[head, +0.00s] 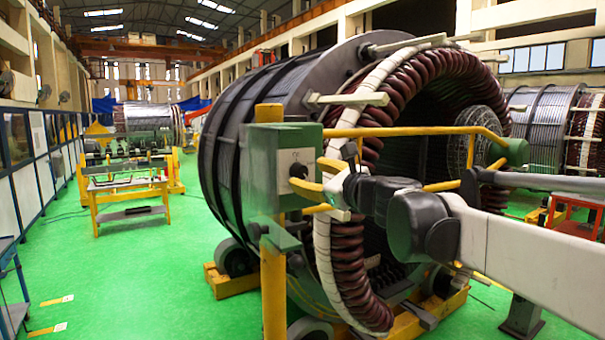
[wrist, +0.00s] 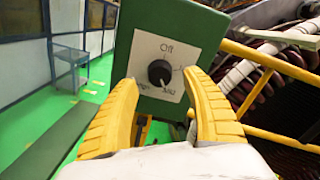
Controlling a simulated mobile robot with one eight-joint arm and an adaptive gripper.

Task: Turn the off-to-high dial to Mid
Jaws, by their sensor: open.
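The dial is a round black knob (wrist: 160,72) on a white label plate (wrist: 148,52) fixed to a green box (wrist: 190,25). "Off" is printed above the knob and "Mid" below it; the side words are partly legible. A small light mark shows near the knob's lower edge, toward "Mid", but the exact setting is hard to read. In the head view the knob (head: 298,171) is on the box's right-hand face. My gripper (wrist: 160,80) has its two yellow fingers spread, one on each side of the knob and apart from it. In the head view my gripper (head: 306,174) is close to the box face.
The green box (head: 258,165) is on a yellow post (head: 273,290). Yellow rails (head: 400,131) run beside my arm. The large stator (head: 260,110) with dark red coils (head: 345,270) stands behind. Open green floor (head: 150,280) lies to the left.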

